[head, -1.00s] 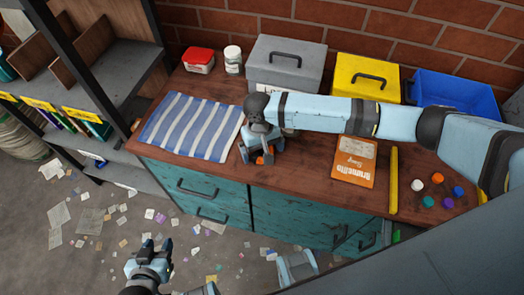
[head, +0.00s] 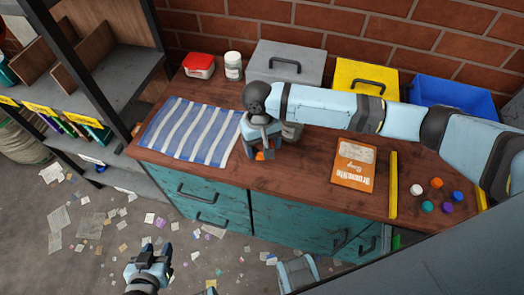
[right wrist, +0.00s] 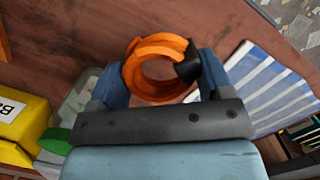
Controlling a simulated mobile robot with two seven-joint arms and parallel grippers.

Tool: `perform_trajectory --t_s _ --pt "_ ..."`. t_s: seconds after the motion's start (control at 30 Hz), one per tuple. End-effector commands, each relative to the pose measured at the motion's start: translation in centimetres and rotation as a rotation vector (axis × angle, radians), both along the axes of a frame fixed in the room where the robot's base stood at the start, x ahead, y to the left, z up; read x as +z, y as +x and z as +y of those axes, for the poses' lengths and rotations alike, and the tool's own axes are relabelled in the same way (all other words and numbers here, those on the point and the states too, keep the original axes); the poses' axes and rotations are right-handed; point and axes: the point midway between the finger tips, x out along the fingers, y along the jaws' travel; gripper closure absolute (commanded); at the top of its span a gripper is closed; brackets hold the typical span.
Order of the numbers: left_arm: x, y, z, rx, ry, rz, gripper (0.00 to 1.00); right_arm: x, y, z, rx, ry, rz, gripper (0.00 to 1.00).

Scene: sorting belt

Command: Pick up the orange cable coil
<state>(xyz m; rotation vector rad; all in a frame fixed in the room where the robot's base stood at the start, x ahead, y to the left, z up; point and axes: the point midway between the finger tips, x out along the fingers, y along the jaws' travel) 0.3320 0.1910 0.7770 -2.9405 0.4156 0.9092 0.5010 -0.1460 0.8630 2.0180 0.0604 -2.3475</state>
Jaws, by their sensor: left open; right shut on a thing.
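The orange cable coil (right wrist: 155,85) is a ring with a black clip, between the two fingers of my right gripper (right wrist: 162,85) in the right wrist view. My right gripper is shut on it. In the head view, the right gripper (head: 263,150) is over the worktop beside the striped cloth, and only a small orange part of the coil (head: 261,155) shows below the fingers. I cannot tell whether the coil is clear of the wood. My left gripper (head: 150,262) is open and empty, low over the floor in front of the drawers.
The striped cloth (head: 190,131) lies left on the worktop. A grey box (head: 285,65), yellow box (head: 362,80) and blue bin (head: 450,93) stand along the brick wall. An orange book (head: 354,164), yellow bar (head: 393,185) and several caps lie right. Shelves (head: 125,80) stand left.

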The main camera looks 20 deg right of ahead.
Motion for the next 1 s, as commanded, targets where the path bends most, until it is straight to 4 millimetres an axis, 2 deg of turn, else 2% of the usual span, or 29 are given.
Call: perform_trajectory --t_s 0.03,0.1,0.3,0.5,0.7,1.0 --pt "0.2 0.0 0.0 -0.001 0.001 0.000 0.57 1.8 0.1 0.0 0.002 0.003 -0.005 0.54" --pt "0.4 0.0 0.0 0.000 0.002 -0.002 0.57 3.9 0.1 0.0 0.003 0.003 -0.005 0.54" --pt "0.7 0.0 0.1 -0.003 0.005 -0.007 0.57 9.6 0.1 0.0 0.002 0.002 -0.005 0.54" --pt "0.9 0.0 0.1 -0.005 0.008 -0.013 0.57 13.2 0.1 0.0 0.002 0.001 -0.003 0.54" --pt "0.8 -0.1 0.2 -0.006 0.010 -0.011 0.57 14.7 0.0 0.0 0.000 0.001 -0.001 0.54" --pt "0.8 -0.2 0.1 -0.008 0.010 -0.008 0.57 14.6 0.1 -0.6 0.026 0.000 0.000 0.54"
